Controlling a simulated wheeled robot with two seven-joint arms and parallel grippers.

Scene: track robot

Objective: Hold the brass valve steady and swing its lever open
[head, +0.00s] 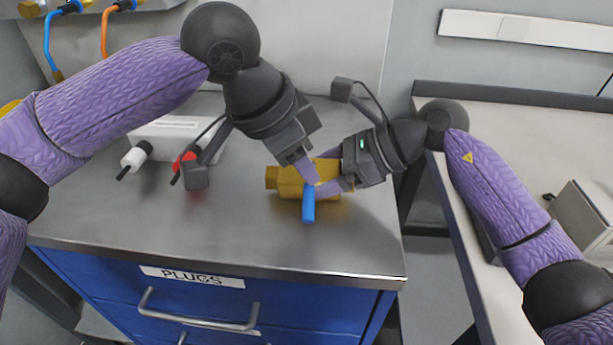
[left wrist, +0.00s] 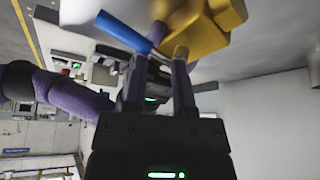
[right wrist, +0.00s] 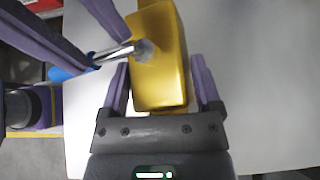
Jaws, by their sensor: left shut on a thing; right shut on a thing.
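The brass valve (head: 290,182) lies on the steel top of the blue cabinet; its body also shows in the right wrist view (right wrist: 160,60). Its lever has a metal shaft and a blue handle (head: 308,205) that points toward the bench's front edge, across the body. My right gripper (head: 335,175) is shut on the valve's right end, with a finger on either side of the body. My left gripper (head: 308,178) comes from above and is shut on the lever near its pivot. In the left wrist view the blue handle (left wrist: 122,31) sticks out beyond its fingers.
A white box (head: 170,128), a white-and-black plug (head: 135,158) and a red-and-black item (head: 186,162) are at the left back. The steel top is clear in front of the valve. A gap separates the cabinet from a pale bench (head: 510,130) at right.

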